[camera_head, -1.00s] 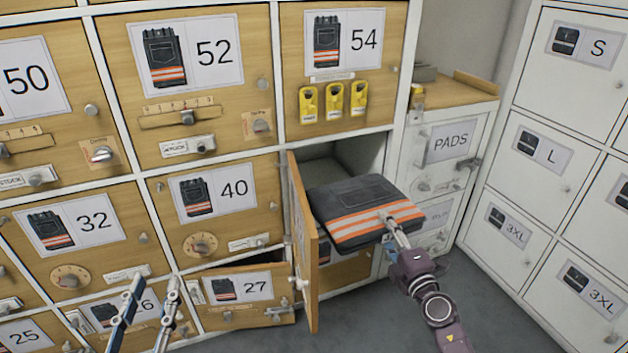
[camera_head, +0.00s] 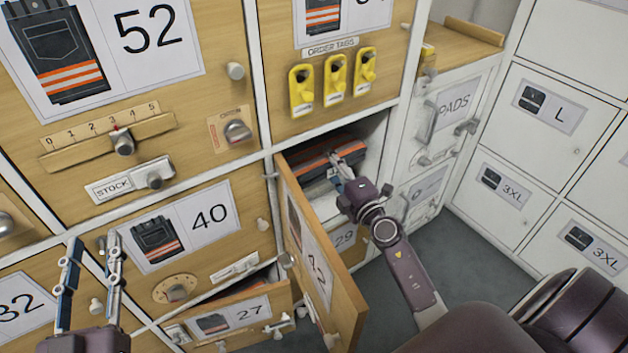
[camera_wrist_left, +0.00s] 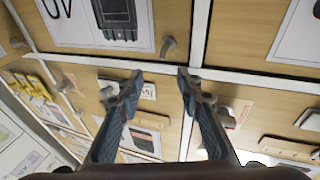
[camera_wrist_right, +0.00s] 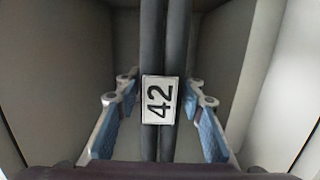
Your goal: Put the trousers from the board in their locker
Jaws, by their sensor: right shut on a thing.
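The folded dark trousers (camera_head: 318,162) with orange stripes are inside the open locker (camera_head: 372,140) in the head view. My right gripper (camera_head: 336,180) reaches in and is shut on their near edge. In the right wrist view the trousers (camera_wrist_right: 151,40) stand edge-on between the fingers, with a tag (camera_wrist_right: 160,99) reading 42. The locker door (camera_head: 322,265) hangs open on the left; its label is seen at a slant, ending in 2. My left gripper (camera_head: 93,243) is open and empty before the fronts; it also shows in the left wrist view (camera_wrist_left: 160,78).
Fronts 52 (camera_head: 200,90) and 40 (camera_head: 235,185) are closed. The 27 front (camera_head: 275,300) is tilted open below. Yellow order tabs (camera_head: 334,80) hang above the open locker. White lockers (camera_head: 545,150) stand at the right, with grey floor before them.

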